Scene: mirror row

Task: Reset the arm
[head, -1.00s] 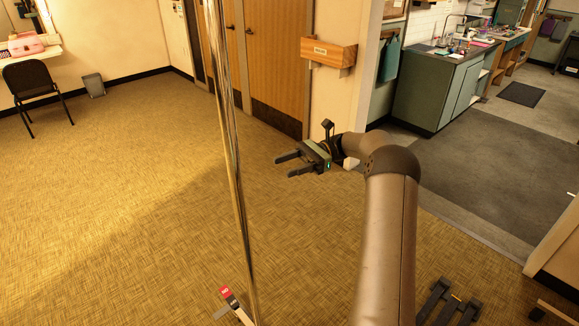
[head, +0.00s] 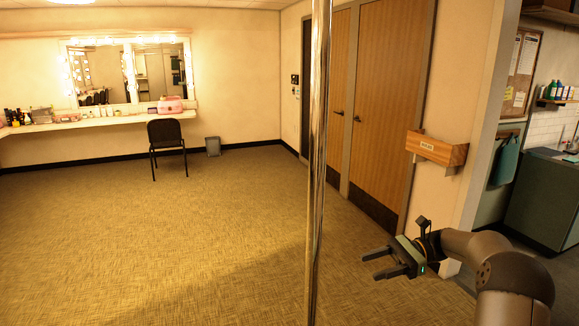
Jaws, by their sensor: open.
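My gripper (head: 372,265) is at the lower right of the head view, at the end of my bent arm. Its two dark fingers point left and are apart, with nothing between them. It hangs over the carpet, to the right of a shiny vertical pole (head: 316,150), and looks clear of everything around it. The lower part of my arm runs out of the picture at the bottom right.
A wooden wall box (head: 436,149) is on the wall above my gripper, beside wooden doors (head: 383,105). A green cabinet (head: 545,200) is far right. Open carpet (head: 140,240) fills the left.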

